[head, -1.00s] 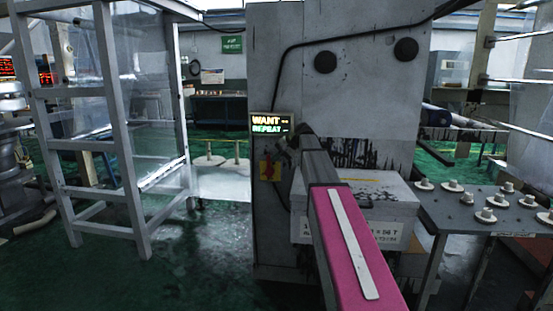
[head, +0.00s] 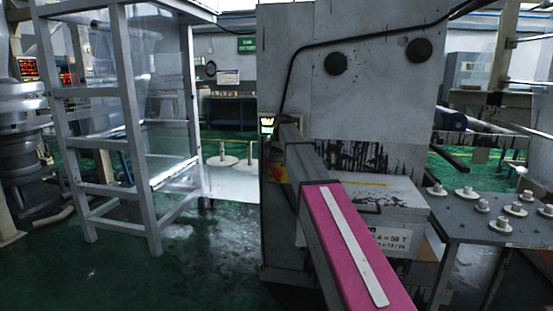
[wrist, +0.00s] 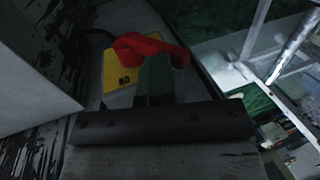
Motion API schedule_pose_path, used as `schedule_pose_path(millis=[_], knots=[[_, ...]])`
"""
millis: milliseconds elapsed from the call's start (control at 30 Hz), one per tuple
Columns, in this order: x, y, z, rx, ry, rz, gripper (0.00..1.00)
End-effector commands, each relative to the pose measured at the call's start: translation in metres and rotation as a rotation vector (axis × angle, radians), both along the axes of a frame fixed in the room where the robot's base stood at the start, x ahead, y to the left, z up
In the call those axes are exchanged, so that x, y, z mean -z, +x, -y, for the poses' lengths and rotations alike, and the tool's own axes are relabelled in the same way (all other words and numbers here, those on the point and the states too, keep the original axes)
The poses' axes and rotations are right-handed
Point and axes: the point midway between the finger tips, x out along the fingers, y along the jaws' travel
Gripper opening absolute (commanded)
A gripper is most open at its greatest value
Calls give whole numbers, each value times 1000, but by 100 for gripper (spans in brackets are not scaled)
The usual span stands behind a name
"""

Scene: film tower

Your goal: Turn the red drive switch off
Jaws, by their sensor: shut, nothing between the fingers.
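The red drive switch (wrist: 150,48) shows in the wrist view as a red handle on a yellow plate (wrist: 118,72), mounted on the grey machine cabinet. My gripper (wrist: 154,70) is shut and empty, its fingertips right at the red handle and overlapping its lower edge in the picture. I cannot tell whether they touch. The handle's exact position is hard to read there, and my fingers are hidden.
A small lit display (head: 267,124) sits above the switch, partly hidden. The grey cabinet (head: 385,95) fills the middle. A metal frame (head: 135,130) stands left, with open green floor between. A table (head: 470,215) with several white spools stands right.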

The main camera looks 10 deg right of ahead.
Motion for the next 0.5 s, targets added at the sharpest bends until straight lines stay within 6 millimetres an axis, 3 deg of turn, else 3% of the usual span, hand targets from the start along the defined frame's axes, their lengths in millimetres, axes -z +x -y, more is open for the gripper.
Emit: schedule_pose_path(millis=[500], knots=[[19, 12, -36, -1, 3, 0, 0]])
